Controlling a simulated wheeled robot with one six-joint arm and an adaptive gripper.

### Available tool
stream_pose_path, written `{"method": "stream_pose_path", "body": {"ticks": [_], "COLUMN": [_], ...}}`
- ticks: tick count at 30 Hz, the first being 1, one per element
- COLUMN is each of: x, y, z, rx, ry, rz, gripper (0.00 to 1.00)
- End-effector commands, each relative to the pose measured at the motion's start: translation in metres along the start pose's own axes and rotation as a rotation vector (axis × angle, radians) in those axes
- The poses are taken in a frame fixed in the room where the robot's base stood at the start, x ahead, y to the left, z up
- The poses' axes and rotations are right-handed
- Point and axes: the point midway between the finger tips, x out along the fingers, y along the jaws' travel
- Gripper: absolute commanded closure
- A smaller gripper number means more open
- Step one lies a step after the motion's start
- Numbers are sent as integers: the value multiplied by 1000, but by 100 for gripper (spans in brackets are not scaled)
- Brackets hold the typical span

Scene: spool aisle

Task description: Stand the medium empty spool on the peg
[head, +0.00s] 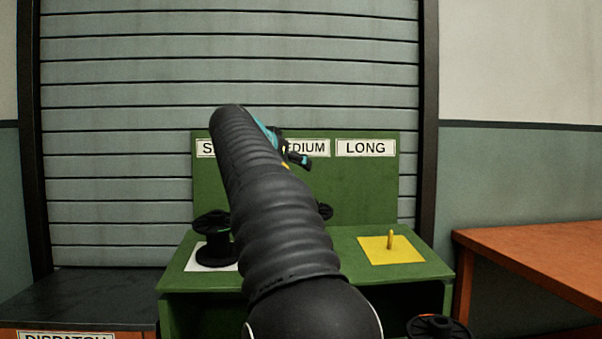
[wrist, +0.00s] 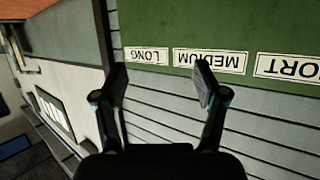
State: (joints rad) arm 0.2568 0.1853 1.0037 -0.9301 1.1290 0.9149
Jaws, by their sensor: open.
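A yellow peg (head: 391,239) stands bare on a yellow square (head: 408,255) at the right of the green stand, under the LONG label. A black spool (head: 213,247) stands upright on a white square at the left of the stand. Part of another black spool (head: 325,211) shows behind my arm, near the middle; its base is hidden. A black spool top (head: 440,327) shows at the bottom edge. I cannot tell which spool is the medium empty one. My gripper (head: 300,158) is raised before the back panel. In the wrist view my gripper (wrist: 160,82) is open and empty.
The green back panel (head: 370,185) carries the labels, including MEDIUM (head: 309,148) and LONG (head: 366,148). An orange-brown table (head: 540,255) stands at the right. A dark surface (head: 90,295) with a DISPATCH sign is at the left. My arm hides the stand's middle.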

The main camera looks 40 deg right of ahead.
Motion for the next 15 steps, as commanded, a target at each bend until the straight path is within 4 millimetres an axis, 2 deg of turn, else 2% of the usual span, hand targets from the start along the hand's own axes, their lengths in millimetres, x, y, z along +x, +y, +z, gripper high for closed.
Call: {"method": "stream_pose_path", "body": {"ticks": [1,6,15], "x": [-10,-32,-44], "y": [0,-1,0], "z": [1,0,0], "rx": [0,-1,-1], "ry": [1,0,0], "rz": [-2,-1,1], "gripper": [29,29,29]}}
